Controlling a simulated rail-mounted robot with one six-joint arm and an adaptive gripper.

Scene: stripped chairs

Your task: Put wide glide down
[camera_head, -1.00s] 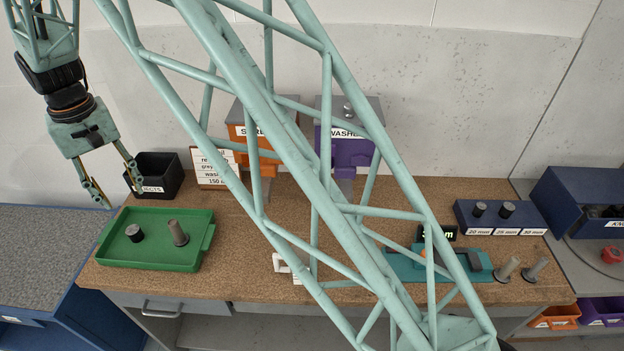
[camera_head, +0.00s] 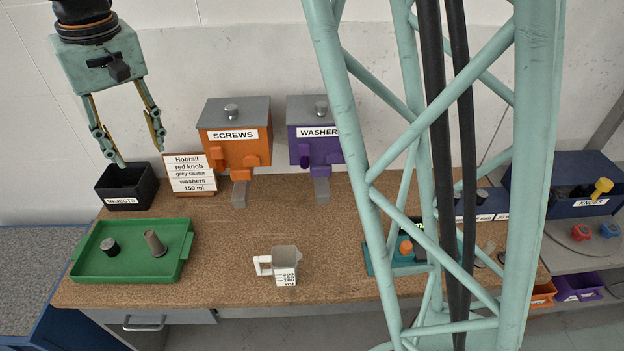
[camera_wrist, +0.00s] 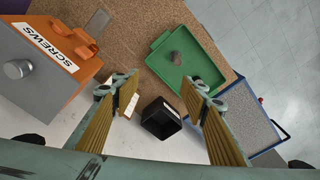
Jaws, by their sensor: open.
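My gripper (camera_head: 140,156) is open and empty, at the upper left in front of the wall, by the black rejects bin (camera_head: 119,201). In the wrist view my gripper's fingers (camera_wrist: 160,88) stand wide apart with the rejects bin (camera_wrist: 160,122) showing between them. The green tray (camera_head: 128,277) holds a short dark-topped piece (camera_head: 110,246) and a taller grey cylindrical piece (camera_head: 154,243), apart from each other. Which piece is the wide glide I cannot tell. The grey piece also shows in the wrist view (camera_wrist: 176,58). The inside of the bin looks dark.
An orange screws dispenser (camera_head: 234,133) and a purple washers dispenser (camera_head: 313,131) stand at the back. A sign (camera_head: 191,173) stands beside the bin. A white measuring cup (camera_head: 285,262) is mid-bench. My arm's lattice covers much of the teal fixture and size block at right.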

